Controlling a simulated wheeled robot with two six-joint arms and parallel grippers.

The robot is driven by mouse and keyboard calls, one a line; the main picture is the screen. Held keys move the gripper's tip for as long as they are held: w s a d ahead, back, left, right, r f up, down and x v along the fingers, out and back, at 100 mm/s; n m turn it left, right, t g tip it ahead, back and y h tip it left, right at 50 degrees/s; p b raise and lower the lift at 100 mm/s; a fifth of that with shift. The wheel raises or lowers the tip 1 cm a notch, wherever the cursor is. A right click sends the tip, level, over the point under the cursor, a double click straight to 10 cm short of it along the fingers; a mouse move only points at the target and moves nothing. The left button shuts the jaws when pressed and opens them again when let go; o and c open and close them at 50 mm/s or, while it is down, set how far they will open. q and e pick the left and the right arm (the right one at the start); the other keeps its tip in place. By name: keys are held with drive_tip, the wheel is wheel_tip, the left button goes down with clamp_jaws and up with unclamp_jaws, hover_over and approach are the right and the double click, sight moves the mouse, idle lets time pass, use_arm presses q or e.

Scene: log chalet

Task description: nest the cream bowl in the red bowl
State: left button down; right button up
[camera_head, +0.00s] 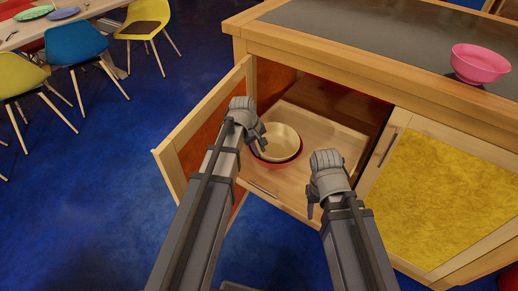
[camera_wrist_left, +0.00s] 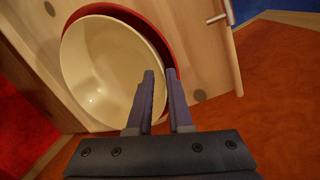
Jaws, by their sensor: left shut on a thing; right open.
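The cream bowl (camera_head: 282,141) sits within the rim of the red bowl (camera_head: 279,164) on a pull-out wooden shelf. In the left wrist view the cream bowl (camera_wrist_left: 95,62) fills the upper left, with the red bowl (camera_wrist_left: 163,45) showing as a band along its top and right. Whether the cream bowl rests on the bottom of the red one is hidden. My left gripper (camera_head: 257,145) is shut on the cream bowl's wall; its fingers (camera_wrist_left: 160,76) straddle the rim. My right gripper (camera_head: 310,207) is open and empty, right of the bowls near the shelf's front.
The pull-out shelf (camera_head: 338,138) comes out of a cabinet whose left door (camera_head: 205,125) stands open beside my left arm. The yellow right door (camera_head: 432,194) is closed. A pink bowl (camera_head: 480,63) stands on the countertop (camera_head: 370,35). Chairs and a dining table (camera_head: 85,12) are far left.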

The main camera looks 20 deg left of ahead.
use_arm(q)
drive_tip(key=c, duration=0.8)
unclamp_jaws()
drive_tip(key=shift+o, duration=0.2)
drive_tip(key=shift+r, duration=0.15)
drive_tip(key=p+v, duration=0.7)
drive_tip(key=shift+r, duration=0.25)
drive_tip(key=shift+s, duration=0.1)
drive_tip(key=shift+c, duration=0.2)
